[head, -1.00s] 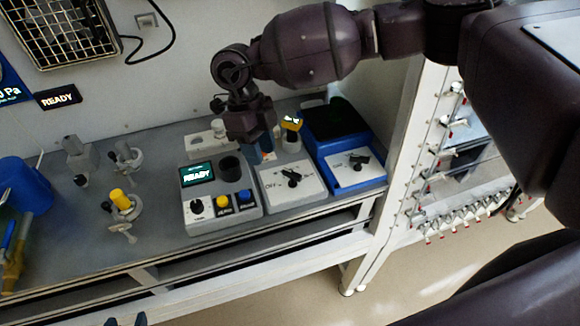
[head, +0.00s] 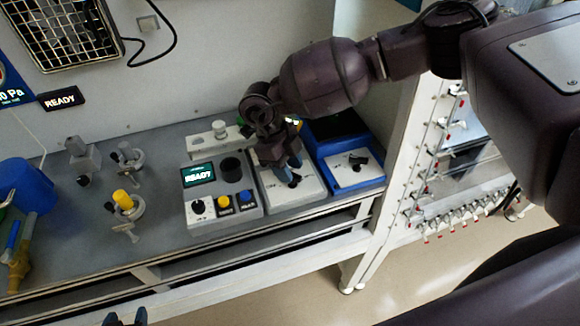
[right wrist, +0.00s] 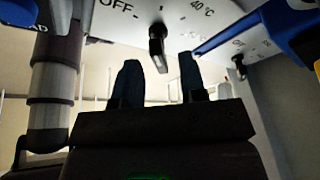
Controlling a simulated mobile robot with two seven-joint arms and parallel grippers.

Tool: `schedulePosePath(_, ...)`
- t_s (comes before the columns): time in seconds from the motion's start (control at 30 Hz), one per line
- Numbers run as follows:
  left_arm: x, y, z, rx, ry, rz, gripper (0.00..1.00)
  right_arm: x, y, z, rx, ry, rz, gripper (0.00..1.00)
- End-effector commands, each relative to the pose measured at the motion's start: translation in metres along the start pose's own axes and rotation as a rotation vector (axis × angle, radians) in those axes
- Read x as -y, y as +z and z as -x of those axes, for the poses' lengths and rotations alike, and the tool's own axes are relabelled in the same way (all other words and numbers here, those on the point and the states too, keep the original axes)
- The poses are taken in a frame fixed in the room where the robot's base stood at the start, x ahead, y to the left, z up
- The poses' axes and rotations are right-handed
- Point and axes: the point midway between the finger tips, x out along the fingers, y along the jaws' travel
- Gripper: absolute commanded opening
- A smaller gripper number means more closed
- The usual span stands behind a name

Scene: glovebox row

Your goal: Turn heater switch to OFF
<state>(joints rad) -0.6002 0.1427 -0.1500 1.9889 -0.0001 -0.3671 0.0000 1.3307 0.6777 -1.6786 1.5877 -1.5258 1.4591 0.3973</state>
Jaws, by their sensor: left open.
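The heater switch is a black lever knob (head: 296,181) on a white panel box (head: 308,190). In the right wrist view the knob (right wrist: 157,47) sits between an OFF mark on the left and a 40 °C mark on the right, and it does not point squarely at OFF. My right gripper (head: 288,166) is over this box, fingers down close to the knob. In the wrist view its two dark fingers (right wrist: 160,78) are apart, with the knob between their tips; contact cannot be told. My left gripper (head: 125,319) shows only its parted tips at the bottom edge.
A blue-framed box (head: 352,170) with a similar black knob stands close on the right. A grey unit (head: 222,205) with a READY display and buttons stands close on the left. Valves with a yellow knob (head: 122,200) are further left. A white post (head: 390,190) bounds the right.

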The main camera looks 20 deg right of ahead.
Motion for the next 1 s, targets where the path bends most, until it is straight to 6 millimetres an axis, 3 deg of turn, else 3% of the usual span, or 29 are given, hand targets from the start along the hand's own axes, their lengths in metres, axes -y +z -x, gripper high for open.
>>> schedulePosePath(0.4, 0.0004, 0.0057, 0.0028, 0.012, -0.001, 0.001, 0.55, 0.0001, 0.0001, -0.0085, 0.001, -0.001, 0.000, 0.38)
schedulePosePath(0.43, 0.0004, 0.0055, 0.0027, 0.012, -0.001, 0.002, 0.55, 0.0001, 0.0001, -0.0085, 0.001, 0.000, 0.000, 0.37)
schedulePosePath(0.67, 0.0002, 0.0035, 0.0015, 0.008, -0.001, 0.001, 0.55, 0.0001, 0.0000, -0.0082, 0.001, 0.000, 0.000, 0.02)
schedulePosePath(1.0, -0.0002, 0.0035, -0.0006, 0.004, 0.000, 0.001, 0.55, -0.0002, 0.0002, -0.0086, 0.001, -0.012, 0.027, 0.00)
